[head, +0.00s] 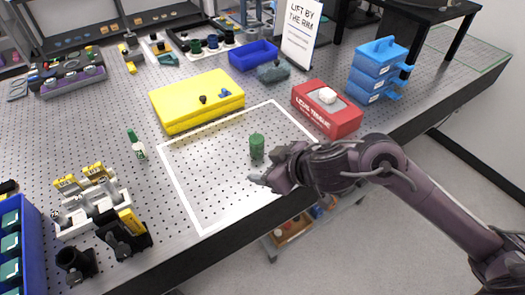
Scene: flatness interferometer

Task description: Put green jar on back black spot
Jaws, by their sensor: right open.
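The green jar (257,147) stands upright on the perforated bench top, inside a white outlined rectangle (181,195). My right gripper (263,169) is open, low over the bench, just in front and to the right of the jar. I cannot tell whether a finger touches the jar. Nothing shows between the fingers. At the back, a rack (200,42) holds several dark and green round items and white parts. I cannot make out clearly which black spot is the back one. My left gripper is out of view.
A yellow case (197,101) lies behind the outline. A red tissue box (327,110) stands to its right. A blue bin (254,56) and a sign (301,32) stand farther back. Blue stacked drawers (379,70) are at right. Yellow-topped fixtures (97,200) stand at left. The outline's left part is clear.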

